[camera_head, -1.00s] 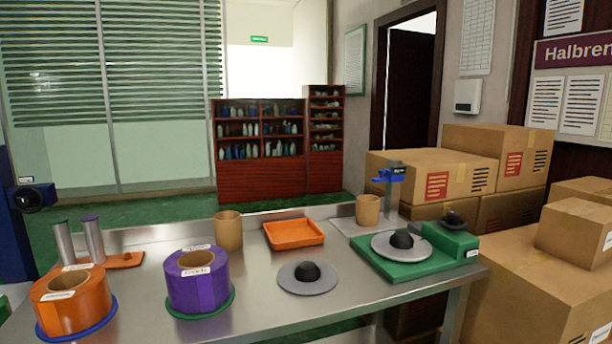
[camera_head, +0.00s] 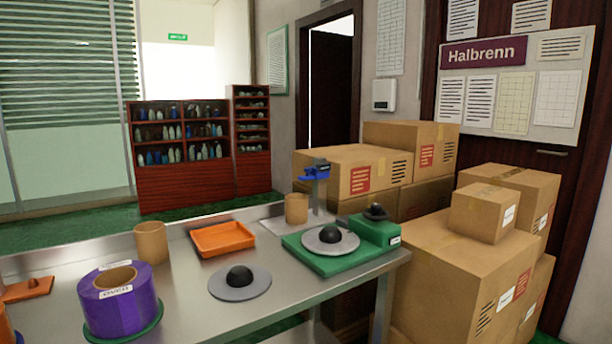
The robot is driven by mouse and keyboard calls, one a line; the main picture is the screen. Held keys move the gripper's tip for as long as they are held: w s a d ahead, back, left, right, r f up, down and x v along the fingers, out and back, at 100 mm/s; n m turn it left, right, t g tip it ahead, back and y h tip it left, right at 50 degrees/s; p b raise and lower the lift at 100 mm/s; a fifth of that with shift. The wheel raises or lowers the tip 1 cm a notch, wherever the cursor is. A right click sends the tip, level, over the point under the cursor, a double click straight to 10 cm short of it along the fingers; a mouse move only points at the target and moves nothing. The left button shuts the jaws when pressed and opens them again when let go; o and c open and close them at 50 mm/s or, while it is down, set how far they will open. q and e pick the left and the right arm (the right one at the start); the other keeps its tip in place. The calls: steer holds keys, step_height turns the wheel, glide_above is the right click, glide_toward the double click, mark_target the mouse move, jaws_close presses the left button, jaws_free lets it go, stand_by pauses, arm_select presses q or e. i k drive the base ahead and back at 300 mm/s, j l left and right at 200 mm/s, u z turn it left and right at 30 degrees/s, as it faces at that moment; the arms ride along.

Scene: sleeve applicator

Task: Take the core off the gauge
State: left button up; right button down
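The gauge (camera_head: 315,172) is a grey post with a blue head on a pale base plate at the table's back right. A tan cardboard core (camera_head: 296,209) stands upright at the gauge, just left of its post and below the blue head. I cannot tell whether it touches the post. A second tan core (camera_head: 151,242) stands upright on the table farther left. Neither of my grippers shows in the head view.
On the steel table (camera_head: 190,312) are an orange tray (camera_head: 223,239), a grey disc with a black knob (camera_head: 240,283), a green fixture (camera_head: 375,235) holding a similar disc, and a purple roll (camera_head: 119,300). Cardboard boxes (camera_head: 435,255) crowd the right side. The front middle of the table is clear.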

mark_target(296, 204)
steer(key=u, duration=0.45)
steer(key=i+l+u, duration=0.15)
steer(key=u, duration=0.2)
steer(key=i+l+u, duration=0.15)
steer(key=l+u, duration=0.45)
steer(key=u, duration=0.15)
steer(key=i+l, duration=0.05)
